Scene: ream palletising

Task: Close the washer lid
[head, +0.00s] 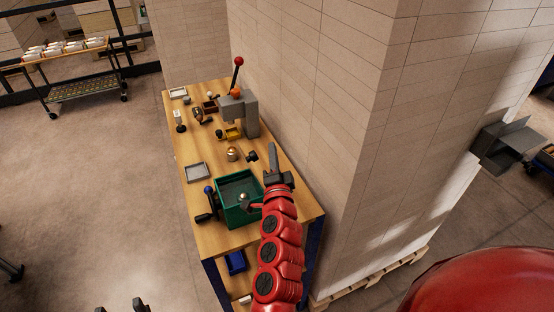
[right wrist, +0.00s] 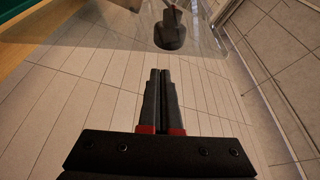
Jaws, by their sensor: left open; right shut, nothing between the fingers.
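The washer appears to be the open-topped green box (head: 240,215) on the near part of the workbench; it has a dark inside and a grey knob-like part near its right side. A clear pane (right wrist: 100,40), which looks like the lid, crosses the top of the right wrist view with a dark round knob (right wrist: 169,37) at it; I cannot tell its exact angle. My right gripper (head: 272,155) is shut and empty, above and right of the box, and its fingers (right wrist: 160,95) point toward the pane. My left gripper (head: 121,305) is open at the bottom edge, away from the bench.
The wooden workbench (head: 215,235) stands close to a tiled wall (head: 330,110) on its right. A lever press (head: 243,112), a grey tray (head: 197,172) and small parts lie farther back. A blue-knobbed lever (head: 210,200) stands left of the green box. Open floor lies to the left.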

